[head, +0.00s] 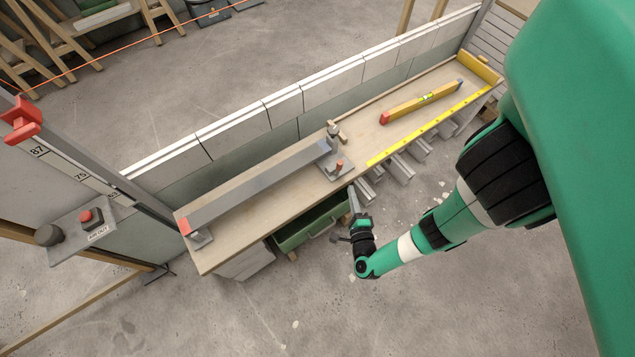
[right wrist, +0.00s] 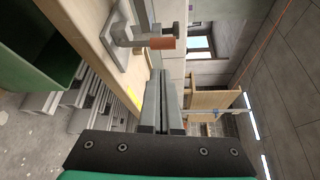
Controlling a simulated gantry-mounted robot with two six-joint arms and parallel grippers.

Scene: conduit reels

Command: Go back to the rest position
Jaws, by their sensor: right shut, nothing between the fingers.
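My right gripper (head: 353,200) is in front of the wooden workbench (head: 240,237), near the middle of its front edge in the head view. Its two grey fingers lie together in the right wrist view (right wrist: 162,88), shut with nothing between them. The green right arm comes in from the right of the head view. The gripper is close to a clamp with a red-orange handle (head: 339,165) on the bench, and no contact is visible. The same clamp handle (right wrist: 163,43) shows ahead of the fingers in the right wrist view. My left gripper is not in view.
A grey metal channel (head: 265,185) lies along the bench's left half. A yellow level (head: 420,102) and a yellow measuring strip (head: 430,125) lie to the right. A green bin (head: 310,224) and grey profiles (head: 397,167) are under the bench. A low block wall (head: 335,88) stands behind.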

